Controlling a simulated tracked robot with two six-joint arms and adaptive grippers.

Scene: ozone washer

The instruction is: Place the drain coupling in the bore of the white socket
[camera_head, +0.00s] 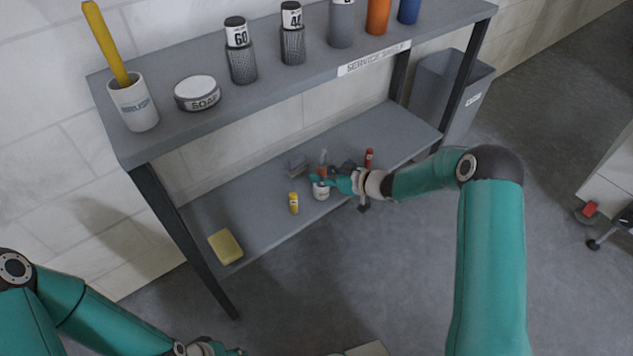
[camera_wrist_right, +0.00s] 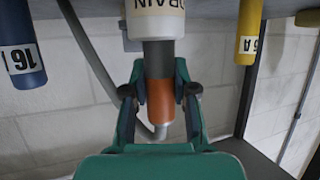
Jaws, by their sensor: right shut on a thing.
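The drain coupling (camera_wrist_right: 160,98), grey with an orange band, is between the fingers of my right gripper (camera_wrist_right: 160,100), which is shut on it. In the head view the coupling's orange band (camera_head: 321,172) is just above the white socket (camera_head: 321,192) on the lower shelf. In the wrist view the socket (camera_wrist_right: 153,22) is marked DRAIN, and the coupling's grey end lines up with its rim. I cannot tell how far it is inside, as the bore is hidden. My left gripper (camera_head: 215,349) is partly cut off at the bottom edge of the head view.
A yellow item (camera_head: 294,203) and a red one (camera_head: 369,158) stand near the socket. A blue item (camera_wrist_right: 22,65) shows in the wrist view. A grey hose (camera_wrist_right: 95,65) curves beside the coupling. A sponge (camera_head: 226,246) lies left. The upper shelf (camera_head: 280,98) overhangs behind.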

